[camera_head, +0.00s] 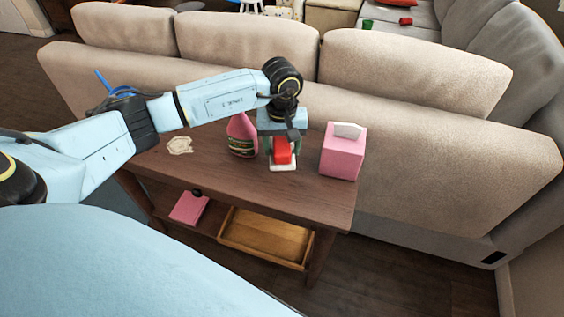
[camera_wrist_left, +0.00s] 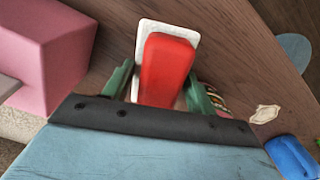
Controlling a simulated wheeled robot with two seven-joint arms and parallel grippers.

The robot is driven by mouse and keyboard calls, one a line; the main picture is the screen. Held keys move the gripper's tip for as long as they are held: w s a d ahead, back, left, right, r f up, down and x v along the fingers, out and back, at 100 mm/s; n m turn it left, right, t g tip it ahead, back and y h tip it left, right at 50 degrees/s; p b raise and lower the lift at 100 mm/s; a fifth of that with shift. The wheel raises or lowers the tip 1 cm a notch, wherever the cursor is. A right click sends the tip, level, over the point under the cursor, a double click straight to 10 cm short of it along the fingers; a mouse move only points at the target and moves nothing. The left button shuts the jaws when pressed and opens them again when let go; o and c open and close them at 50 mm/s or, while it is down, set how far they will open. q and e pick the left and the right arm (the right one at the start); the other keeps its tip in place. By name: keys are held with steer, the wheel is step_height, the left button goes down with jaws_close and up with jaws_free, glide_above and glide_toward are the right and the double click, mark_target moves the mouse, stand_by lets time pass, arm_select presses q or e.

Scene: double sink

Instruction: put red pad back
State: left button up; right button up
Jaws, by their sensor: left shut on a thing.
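The red pad (camera_head: 282,151) is a small red block on a white base (camera_head: 283,167) on the wooden console table. In the left wrist view the red pad (camera_wrist_left: 167,70) stands between my left gripper's green fingers (camera_wrist_left: 160,85), with the white base (camera_wrist_left: 150,28) behind it. My left gripper (camera_head: 282,140) reaches down from above and is shut on the red pad. The gripper hides part of the pad in the head view. I cannot tell whether the base is fixed to the pad. My right gripper is not in view.
A pink bottle (camera_head: 242,135) stands close left of the gripper. A pink tissue box (camera_head: 343,152) stands to the right. A cream flat piece (camera_head: 180,146) lies on the table (camera_head: 210,172). Below are a pink book (camera_head: 189,207) and wooden tray (camera_head: 266,239). The sofa (camera_head: 400,130) is behind.

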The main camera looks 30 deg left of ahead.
mark_target(282, 141)
arm_select(q)
step_height(282, 141, down, 4)
steer(key=shift+f+b, duration=0.15)
steer(key=shift+b, duration=0.35)
steer(key=shift+f, duration=0.2)
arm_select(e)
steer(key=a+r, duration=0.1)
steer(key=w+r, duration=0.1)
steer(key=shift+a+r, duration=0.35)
arm_select(q)
steer(key=shift+f, duration=0.1)
steer(key=o, duration=1.5)
steer(key=shift+c, duration=0.2)
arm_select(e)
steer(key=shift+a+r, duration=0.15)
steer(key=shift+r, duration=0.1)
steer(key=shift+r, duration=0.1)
arm_select(q)
step_height(282, 141, up, 11)
steer(key=p, duration=0.2)
steer(key=shift+p, duration=0.3)
steer(key=shift+r, duration=0.65)
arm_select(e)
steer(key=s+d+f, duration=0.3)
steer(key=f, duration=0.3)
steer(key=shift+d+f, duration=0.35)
